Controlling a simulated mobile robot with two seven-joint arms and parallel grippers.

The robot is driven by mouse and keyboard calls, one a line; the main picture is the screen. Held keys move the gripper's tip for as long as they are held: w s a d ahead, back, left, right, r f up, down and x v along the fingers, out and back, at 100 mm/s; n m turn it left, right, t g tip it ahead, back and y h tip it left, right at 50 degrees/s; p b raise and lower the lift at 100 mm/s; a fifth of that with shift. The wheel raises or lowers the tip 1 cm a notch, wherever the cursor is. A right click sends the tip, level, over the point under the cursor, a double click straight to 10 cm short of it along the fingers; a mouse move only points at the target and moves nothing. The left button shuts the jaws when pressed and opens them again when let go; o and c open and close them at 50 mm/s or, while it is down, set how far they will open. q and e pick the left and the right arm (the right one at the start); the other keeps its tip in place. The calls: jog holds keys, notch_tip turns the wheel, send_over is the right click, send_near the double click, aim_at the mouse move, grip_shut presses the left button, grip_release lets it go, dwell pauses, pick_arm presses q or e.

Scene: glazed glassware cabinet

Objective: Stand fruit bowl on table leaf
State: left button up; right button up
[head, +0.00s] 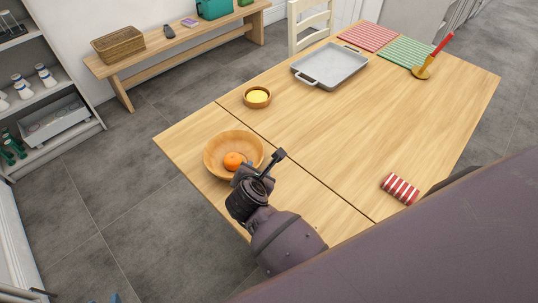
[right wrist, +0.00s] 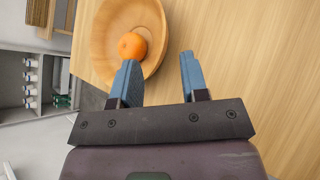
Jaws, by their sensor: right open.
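The fruit bowl (head: 214,165) is light wood and holds an orange (head: 232,160). It stands upright on the table leaf (head: 185,135), the near-left section beyond the seam, with its right edge close to the seam. My right gripper (head: 268,166) is open at the bowl's near-right side. In the right wrist view the bowl (right wrist: 100,45) lies ahead with the orange (right wrist: 132,46). One finger overlaps the inside of the bowl and the other is outside its rim; I cannot tell whether they touch it. My left gripper is not in view.
On the main tabletop (head: 400,120) are a small bowl with yellow contents (head: 257,97), a grey tray (head: 330,66), red and green mats, a red-handled utensil (head: 432,60) and a striped cloth (head: 400,189). The table's middle is clear. A bench (head: 165,52) stands behind.

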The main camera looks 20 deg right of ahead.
jog(key=s+d+r+n+t, duration=0.25)
jog(key=n+t, duration=0.25)
jog(key=n, duration=0.5)
jog(key=s+d+r+n+t, duration=0.1)
jog(key=d+r+n+t, duration=0.3)
jog(key=n, duration=0.6)
jog(key=s+d+f+n+g+y, duration=0.1)
jog(key=s+f+n, duration=0.3)
jog(key=n, duration=0.5)
jog(key=s+d+f+n+g+y, duration=0.2)
jog(key=s+f+n+g, duration=0.1)
jog(key=n, duration=0.6)
jog(key=s+d+f+n+g+y, duration=0.2)
jog(key=s+f+n, duration=0.3)
jog(key=n, duration=0.5)
jog(key=shift+s+f+g, duration=0.15)
jog(key=shift+f+g, duration=0.1)
jog(key=shift+g, duration=0.15)
